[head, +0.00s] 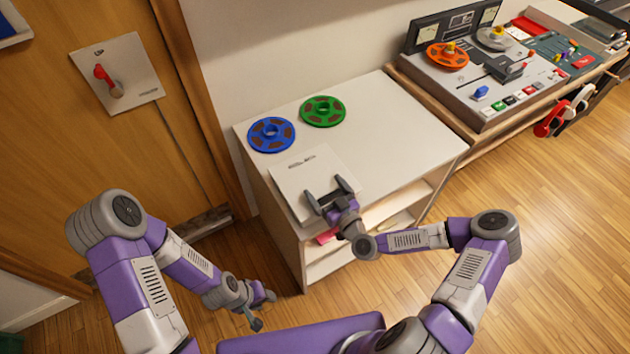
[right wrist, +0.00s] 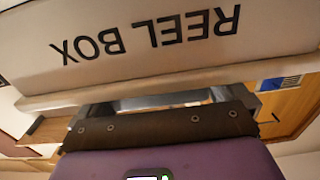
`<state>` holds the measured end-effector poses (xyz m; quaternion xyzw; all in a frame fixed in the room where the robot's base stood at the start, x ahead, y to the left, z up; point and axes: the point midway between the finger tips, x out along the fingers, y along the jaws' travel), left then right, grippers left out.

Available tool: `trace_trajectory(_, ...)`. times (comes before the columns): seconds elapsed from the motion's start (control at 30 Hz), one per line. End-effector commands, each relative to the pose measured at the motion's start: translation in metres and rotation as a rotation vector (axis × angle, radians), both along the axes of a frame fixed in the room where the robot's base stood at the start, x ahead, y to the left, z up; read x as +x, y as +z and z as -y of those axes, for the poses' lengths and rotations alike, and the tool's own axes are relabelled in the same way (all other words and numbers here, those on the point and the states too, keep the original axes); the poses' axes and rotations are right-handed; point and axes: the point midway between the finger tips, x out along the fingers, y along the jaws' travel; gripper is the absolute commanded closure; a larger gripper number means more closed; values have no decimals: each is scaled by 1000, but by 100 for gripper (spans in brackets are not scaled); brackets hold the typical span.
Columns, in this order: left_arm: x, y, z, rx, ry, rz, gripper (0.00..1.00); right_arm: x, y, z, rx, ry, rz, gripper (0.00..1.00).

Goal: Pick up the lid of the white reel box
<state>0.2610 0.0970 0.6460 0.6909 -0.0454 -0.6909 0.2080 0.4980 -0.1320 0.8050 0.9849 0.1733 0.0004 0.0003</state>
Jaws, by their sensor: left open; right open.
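The white reel box (head: 305,172) sits on the near left part of the white cabinet top, and its pale lid faces up with small dark lettering. My right gripper (head: 328,192) is open at the box's near right edge, its fingers over or against that edge. In the right wrist view, a white panel reading REEL BOX (right wrist: 150,45) appears upside down, close in front of my right gripper (right wrist: 165,101). I cannot tell whether the fingers touch the lid. My left gripper (head: 262,306) is open and empty, low beside the cabinet and away from the box.
A blue reel (head: 258,134) and a green reel (head: 311,111) lie behind the box on the white cabinet (head: 400,125). The cabinet top right of the box is clear. A tape machine (head: 480,80) with an orange reel stands further right. A red-handled wall switch (head: 106,80) is at left.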

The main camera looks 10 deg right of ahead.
Motion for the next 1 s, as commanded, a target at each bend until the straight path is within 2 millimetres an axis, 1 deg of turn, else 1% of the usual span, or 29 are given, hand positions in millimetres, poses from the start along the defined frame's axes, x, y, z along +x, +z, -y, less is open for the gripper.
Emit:
trace_trajectory(0.07,0,0,0,0,0,0,57,0,0,0,0,0,0,0)
trace_trajectory(0.3,0,0,0,0,0,0,57,0,0,0,0,0,0,37)
trace_trajectory(0.37,0,0,0,0,0,0,57,-1,0,0,1,0,-1,46)
trace_trajectory(0.4,0,0,0,0,0,0,57,0,0,0,0,0,1,48)
trace_trajectory(0.57,0,0,0,0,0,0,57,0,0,0,0,0,1,48)
trace_trajectory(0.67,0,2,0,0,0,0,57,0,5,0,-1,0,1,48)
trace_trajectory(0.77,0,8,0,0,0,0,57,0,20,0,-2,1,4,48)
trace_trajectory(1.0,0,25,0,0,0,0,57,0,70,0,-3,2,4,48)
